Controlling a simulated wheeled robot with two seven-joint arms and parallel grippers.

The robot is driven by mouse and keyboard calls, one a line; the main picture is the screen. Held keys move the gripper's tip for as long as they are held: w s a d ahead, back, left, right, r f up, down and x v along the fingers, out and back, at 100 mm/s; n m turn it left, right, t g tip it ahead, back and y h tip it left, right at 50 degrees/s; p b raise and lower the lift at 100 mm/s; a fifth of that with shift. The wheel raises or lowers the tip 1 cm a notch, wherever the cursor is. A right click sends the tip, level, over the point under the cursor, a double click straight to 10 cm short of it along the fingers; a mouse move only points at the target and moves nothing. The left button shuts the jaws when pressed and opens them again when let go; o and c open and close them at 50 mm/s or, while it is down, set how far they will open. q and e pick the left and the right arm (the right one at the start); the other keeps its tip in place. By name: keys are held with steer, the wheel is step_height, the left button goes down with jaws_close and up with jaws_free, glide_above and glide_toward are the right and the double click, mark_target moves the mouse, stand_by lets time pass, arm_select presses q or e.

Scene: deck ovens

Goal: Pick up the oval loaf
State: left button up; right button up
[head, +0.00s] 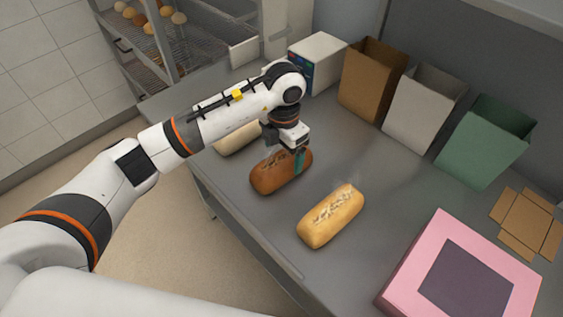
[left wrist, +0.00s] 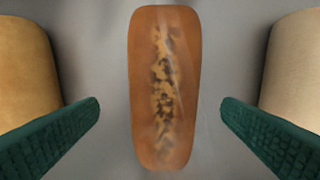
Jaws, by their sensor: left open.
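A dark brown, rounded oblong loaf (head: 270,178) with a pale scored strip lies on the grey table. My left gripper (head: 294,158) points down at it, its green fingers apart. In the left wrist view the brown loaf (left wrist: 165,90) lies lengthwise between the two open fingers, with a gap on each side, and nothing is gripped. A golden loaf (head: 331,217) with a pale split top lies nearer the table's front edge. A paler loaf (head: 237,139) is partly hidden behind my left arm. Which one is called oval is not clear from shape alone. My right gripper is not in view.
Brown (head: 372,82), white (head: 424,108) and green (head: 485,143) open bags stand along the back. A pink box (head: 408,282) and a flat cardboard piece (head: 526,222) lie at right. A white box (head: 317,58) stands behind my arm. A rack (head: 190,60) with rolls is at upper left.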

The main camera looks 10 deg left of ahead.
mark_target(282, 157)
arm_select(q)
steer(key=f+p, duration=0.1)
steer(key=f, duration=0.1)
steer(key=f+p, duration=0.1)
steer(key=f, duration=0.2)
steer(key=shift+a, duration=0.2)
steer(key=shift+f, duration=0.25)
steer(key=shift+w+r, duration=0.1)
steer(key=c, duration=1.2)
